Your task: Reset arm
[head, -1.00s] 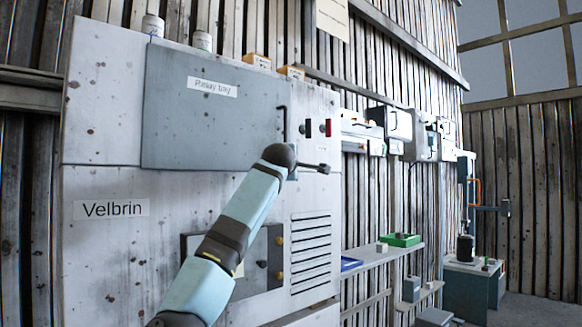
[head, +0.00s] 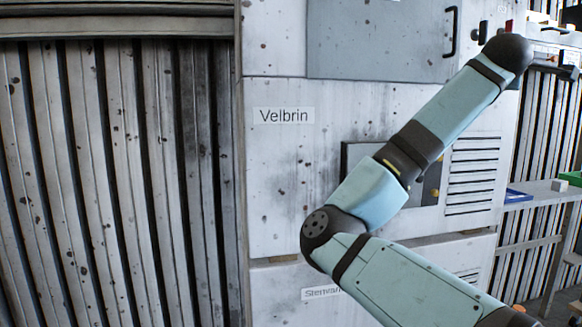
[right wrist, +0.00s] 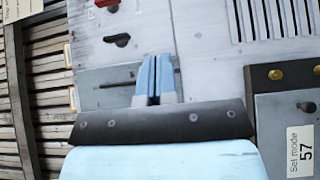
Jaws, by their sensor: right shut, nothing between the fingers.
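My right arm comes in from the lower right of the head view and reaches up across the pale grey Velbrin cabinet (head: 275,185). My left gripper is not in view.
The door handle (head: 450,32) and a red knob (head: 508,26) are near my right wrist. A vent grille (head: 473,175) and a dark-framed panel (head: 355,153) lie behind the arm. Corrugated wall (head: 110,190) fills the left.

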